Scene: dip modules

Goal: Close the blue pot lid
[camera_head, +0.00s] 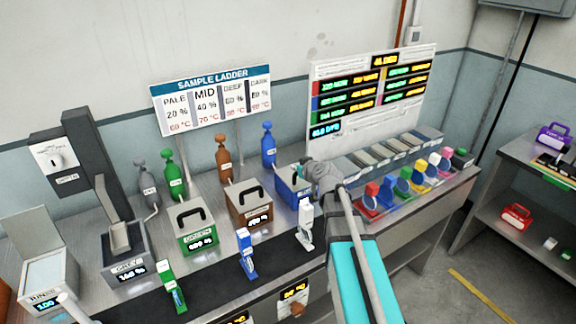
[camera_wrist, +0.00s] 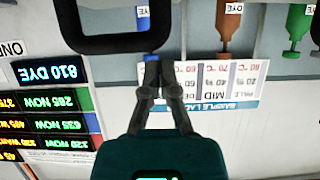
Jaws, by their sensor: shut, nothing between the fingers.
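The blue pot (camera_head: 286,189) stands in the row of pots on the bench, at the right end, below the blue dye bottle (camera_head: 268,146). My gripper (camera_head: 302,167) is over its top and partly hides the lid, so I cannot tell how far the lid is open. In the wrist view my gripper (camera_wrist: 158,62) is shut with nothing in it, its fingertips together. A dark handle loop (camera_wrist: 115,45) shows close by at the upper left, beside the fingertips. I cannot tell whether they touch it.
The brown pot (camera_head: 250,206), green pot (camera_head: 197,234) and grey pot (camera_head: 124,268) stand to the left. A white dispenser (camera_head: 305,224) stands in front of the blue pot. Several colored items fill the rack to the right. The sample ladder sign (camera_head: 211,98) stands behind.

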